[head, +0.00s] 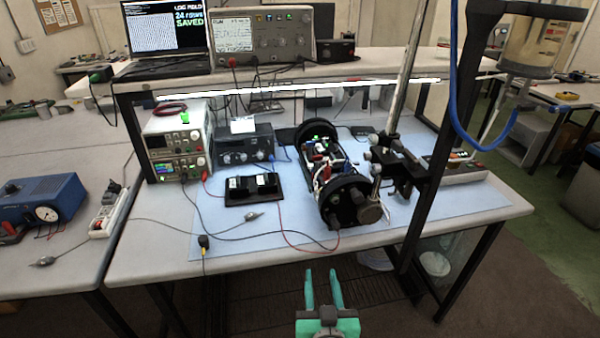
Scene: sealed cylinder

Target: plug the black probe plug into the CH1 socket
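A small black plug (204,241) with a yellowish part lies at the front edge of the blue mat, and a cable hangs from it over the table edge. I cannot tell for sure that it is the probe plug. The CH1 socket cannot be made out; no socket label is readable. An instrument with a screen and knobs (262,36) stands on the upper shelf, with cables at its lower front. My gripper (322,276) has teal fingers, spread apart with nothing between them. It is in front of the table, right of the plug and apart from it.
The blue mat (225,225) holds a power supply (177,142), a dark knobbed box (245,148), a black tray (252,189), an opened cylinder (343,202) and a stand with a metal post (403,70). Loose cables cross the front. A laptop (165,32) sits on the shelf.

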